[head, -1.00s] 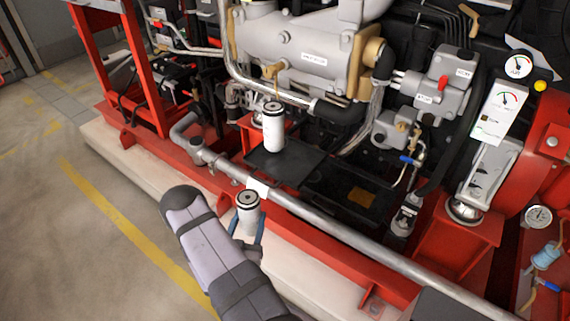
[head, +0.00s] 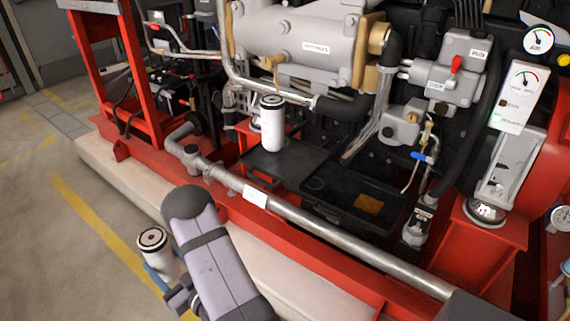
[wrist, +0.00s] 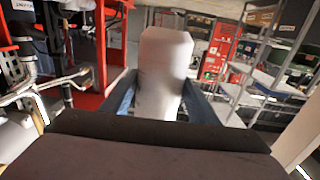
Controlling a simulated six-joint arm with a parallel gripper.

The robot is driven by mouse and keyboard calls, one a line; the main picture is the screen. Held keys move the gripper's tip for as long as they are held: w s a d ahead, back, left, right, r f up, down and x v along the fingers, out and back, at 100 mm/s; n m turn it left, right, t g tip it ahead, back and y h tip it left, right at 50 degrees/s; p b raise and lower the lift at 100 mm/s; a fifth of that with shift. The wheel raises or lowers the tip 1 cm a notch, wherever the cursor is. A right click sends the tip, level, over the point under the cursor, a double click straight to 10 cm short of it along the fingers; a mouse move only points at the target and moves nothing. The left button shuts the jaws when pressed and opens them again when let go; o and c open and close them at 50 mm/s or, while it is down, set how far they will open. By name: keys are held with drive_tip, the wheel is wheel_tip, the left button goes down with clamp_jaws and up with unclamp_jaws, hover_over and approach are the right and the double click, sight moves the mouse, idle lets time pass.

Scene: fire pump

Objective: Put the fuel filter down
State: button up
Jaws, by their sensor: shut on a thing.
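A white cylindrical fuel filter with a dark ringed top (head: 153,243) is held in my gripper (head: 160,278), at the lower left of the head view. It is close to upright, over the floor beside the red skid. In the wrist view the filter (wrist: 165,72) stands between the two blue fingers, which are shut on it. My arm hides part of the gripper in the head view. A second, similar white filter (head: 271,124) stands upright on a black tray (head: 285,158) below the engine.
A grey pipe (head: 330,235) runs along the red skid rail (head: 300,262). A black open bin with an orange patch (head: 350,195) lies right of the tray. The floor with a yellow line (head: 95,225) is clear at left. Shelving (wrist: 265,70) shows in the wrist view.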

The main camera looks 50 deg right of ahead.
drive_tip(key=s+d+r+m+g+h+p, duration=0.25)
drive_tip(key=d+r+h+p, duration=0.35)
drive_tip(key=d+r, duration=0.8)
drive_tip(key=s+d+r+m+g+h+p, duration=0.1)
drive_tip(key=d+r+m+h+p, duration=0.2)
drive_tip(key=d+r+p, duration=1)
drive_tip(key=s+d+r+m+g+h+b, duration=0.25)
drive_tip(key=s+d+r+m+h, duration=0.2)
drive_tip(key=r, duration=0.45)
drive_tip(key=m+g+h, duration=0.2)
drive_tip(key=m+g, duration=0.1)
drive_tip(key=g, duration=0.2)
hover_over(290, 172)
wheel_tip(290, 172, down, 5)
drive_tip(key=shift+f+b, duration=0.3)
drive_tip(key=shift+f, duration=4.7)
drive_tip(key=shift+f, duration=0.15)
drive_tip(key=o, duration=1.5)
drive_tip(key=shift+c, duration=0.2)
